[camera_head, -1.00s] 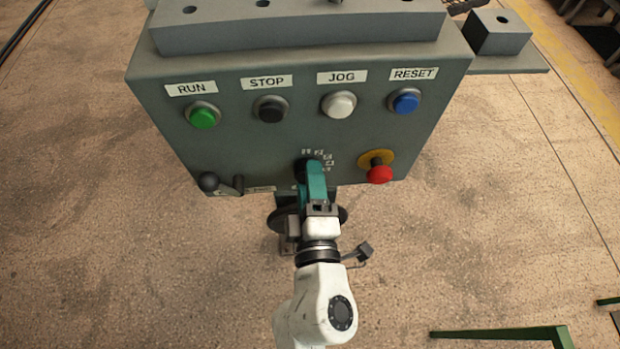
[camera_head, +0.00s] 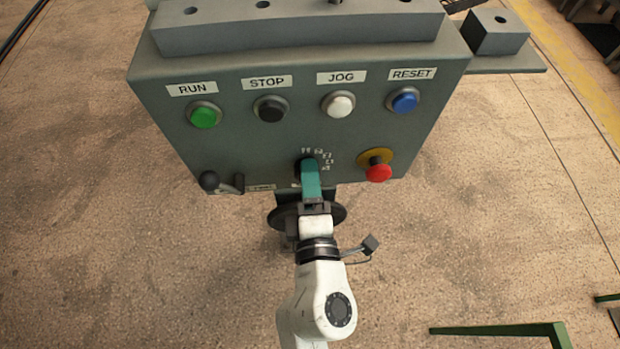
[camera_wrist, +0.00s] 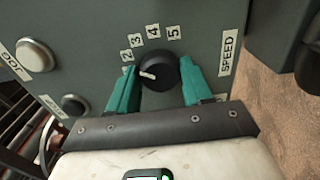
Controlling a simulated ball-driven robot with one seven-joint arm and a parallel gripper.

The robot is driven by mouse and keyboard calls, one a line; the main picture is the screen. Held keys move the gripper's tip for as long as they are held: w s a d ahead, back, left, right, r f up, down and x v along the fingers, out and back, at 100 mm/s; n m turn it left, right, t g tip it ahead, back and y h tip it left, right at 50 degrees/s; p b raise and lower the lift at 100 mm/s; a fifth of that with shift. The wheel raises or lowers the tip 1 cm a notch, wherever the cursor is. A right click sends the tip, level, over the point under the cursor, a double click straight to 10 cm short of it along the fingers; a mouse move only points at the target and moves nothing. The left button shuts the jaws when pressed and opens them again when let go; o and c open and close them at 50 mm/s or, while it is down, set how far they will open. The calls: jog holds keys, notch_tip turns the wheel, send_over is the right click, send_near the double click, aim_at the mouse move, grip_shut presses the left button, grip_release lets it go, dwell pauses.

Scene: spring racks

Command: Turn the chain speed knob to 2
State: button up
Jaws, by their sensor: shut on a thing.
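The black chain speed knob (camera_wrist: 160,73) sits on the grey panel (camera_wrist: 95,25), between the two teal fingers of my gripper (camera_wrist: 158,76), which is shut on it. Its white pointer points left in the wrist view, toward the left finger and just below the numeral 2 (camera_wrist: 127,56). Numerals 3, 4 and 5 (camera_wrist: 173,32) curve over the knob. Any mark lower left is largely hidden by the finger. The SPEED label (camera_wrist: 229,52) is at right. In the head view my gripper (camera_head: 310,167) reaches the panel's lower middle and hides most of the knob.
A red emergency button (camera_head: 379,173) is close right of my gripper. A black-balled lever (camera_head: 209,181) is at lower left. Above are the green RUN (camera_head: 204,116), black STOP (camera_head: 271,109), white JOG (camera_head: 338,104) and blue RESET (camera_head: 404,101) buttons.

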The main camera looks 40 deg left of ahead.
jog(key=o, duration=1)
jog(key=shift+o, duration=0.2)
jog(key=shift+s, duration=0.1)
jog(key=b+v, duration=0.1)
jog(key=v, duration=0.9)
jog(key=shift+s+d, duration=0.2)
jog(key=shift+s, duration=0.05)
